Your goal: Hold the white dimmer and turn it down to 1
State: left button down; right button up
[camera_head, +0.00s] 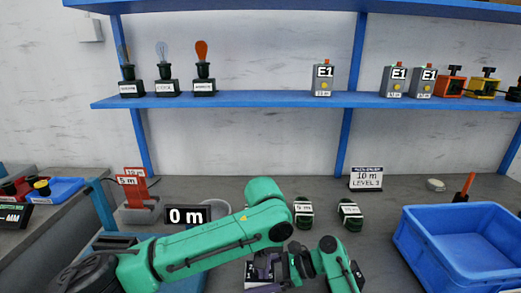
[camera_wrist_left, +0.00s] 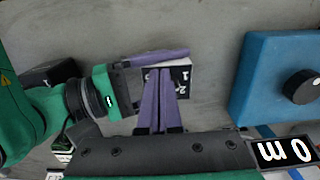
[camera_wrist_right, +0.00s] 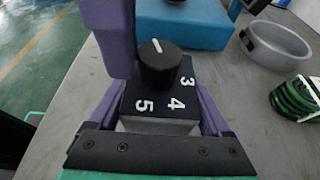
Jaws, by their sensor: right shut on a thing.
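The white dimmer (camera_wrist_right: 160,124) has a black top face with numbers 3, 4 and 5 showing and a round black knob (camera_wrist_right: 158,65). The knob's white mark points up and slightly left, away from 4 and 5. My right gripper (camera_wrist_right: 160,108) is shut on the dimmer's body, one purple finger on each side. My left gripper (camera_wrist_left: 162,72) looks shut, with its purple fingertips close together over the dimmer. In the right wrist view its fingers (camera_wrist_right: 107,35) are right beside the knob; contact is unclear. The left wrist view shows the numbers 1 and 2; the knob is hidden there.
A blue box (camera_wrist_left: 262,85) with a black knob stands close by. A 0 m sign (camera_head: 188,217), a grey bowl (camera_wrist_right: 275,47) and green coils (camera_head: 350,215) are around the workspace. A blue crate (camera_head: 465,250) stands at the right. The shelf (camera_head: 250,99) holds bulbs and boxes.

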pick_arm(q)
notch_tip(320, 180, up, 6)
jog(key=shift+s, duration=0.25)
dwell(0.4)
